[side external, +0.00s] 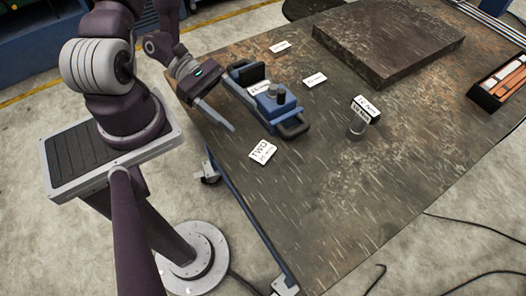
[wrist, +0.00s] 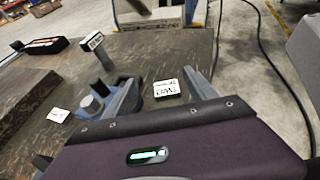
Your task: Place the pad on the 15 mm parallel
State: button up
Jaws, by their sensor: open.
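No pad or 15 mm parallel can be told for sure; the lettering is too small to read fully. A blue fixture (side external: 264,103) with a dark block (side external: 248,74), a grey knob and a black handle stands near the table's left edge. A short grey cylinder (side external: 356,127) stands mid-table with a white-labelled dark block (side external: 367,107) on top. My gripper (side external: 213,113) is open and empty, above the table's left edge beside the fixture. In the wrist view, its fingers (wrist: 165,82) are spread, with a white card beyond; the fixture's knob (wrist: 92,104) shows at left.
A white card (side external: 263,151) lies in front of the fixture; two more (side external: 315,79) (side external: 279,46) lie behind it. A large dark slab (side external: 388,40) fills the back. A black tray of orange-and-white items (side external: 500,84) sits at right. The front right of the table is clear.

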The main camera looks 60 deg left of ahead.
send_near(263, 151)
jog(key=shift+w+d+f, duration=0.1)
jog(key=shift+w+d, duration=0.1)
jog(key=shift+d, duration=0.25)
jog(key=shift+w+d, duration=0.25)
jog(key=shift+d, duration=0.25)
jog(key=x, duration=0.6)
jog(key=shift+d+f, duration=0.15)
jog(key=shift+f, duration=0.25)
grip_shut()
